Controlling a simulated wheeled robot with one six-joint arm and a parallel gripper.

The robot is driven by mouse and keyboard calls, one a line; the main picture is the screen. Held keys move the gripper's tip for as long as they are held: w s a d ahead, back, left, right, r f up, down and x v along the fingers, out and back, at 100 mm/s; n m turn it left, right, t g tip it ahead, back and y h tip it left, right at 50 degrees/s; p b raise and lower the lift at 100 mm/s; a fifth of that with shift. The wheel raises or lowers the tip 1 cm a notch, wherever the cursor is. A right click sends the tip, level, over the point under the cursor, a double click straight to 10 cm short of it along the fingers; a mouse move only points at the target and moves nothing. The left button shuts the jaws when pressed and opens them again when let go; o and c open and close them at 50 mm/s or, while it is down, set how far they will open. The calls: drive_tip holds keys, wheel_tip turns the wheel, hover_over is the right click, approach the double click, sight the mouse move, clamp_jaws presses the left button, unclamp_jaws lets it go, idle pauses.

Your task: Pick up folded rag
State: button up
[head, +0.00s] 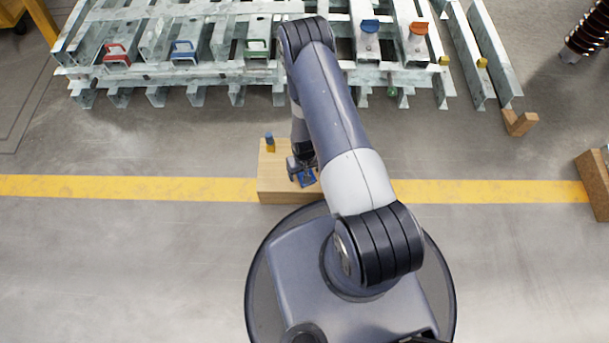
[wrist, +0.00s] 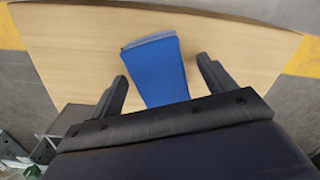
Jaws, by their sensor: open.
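The folded rag (wrist: 159,70) is a flat blue piece on a light wooden surface in the wrist view, with its near end hidden by my gripper's body. My gripper (wrist: 160,72) is open, one finger on each side of the rag, with a gap between each finger and the cloth. I cannot tell its exact height above the surface.
The wooden block (head: 275,185) stands in front of my base, across a yellow floor line (head: 130,187). Metal frames with coloured handles (head: 118,55) lie beyond. Open floor is at left.

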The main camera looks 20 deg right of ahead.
drive_tip(key=shift+f, duration=0.4)
drive_tip(key=shift+r, duration=0.1)
drive_tip(key=c, duration=1.1)
drive_tip(key=shift+r, duration=0.1)
wheel_tip(320, 180, up, 10)
drive_tip(key=p, duration=0.3)
drive_tip(key=shift+p, duration=0.35)
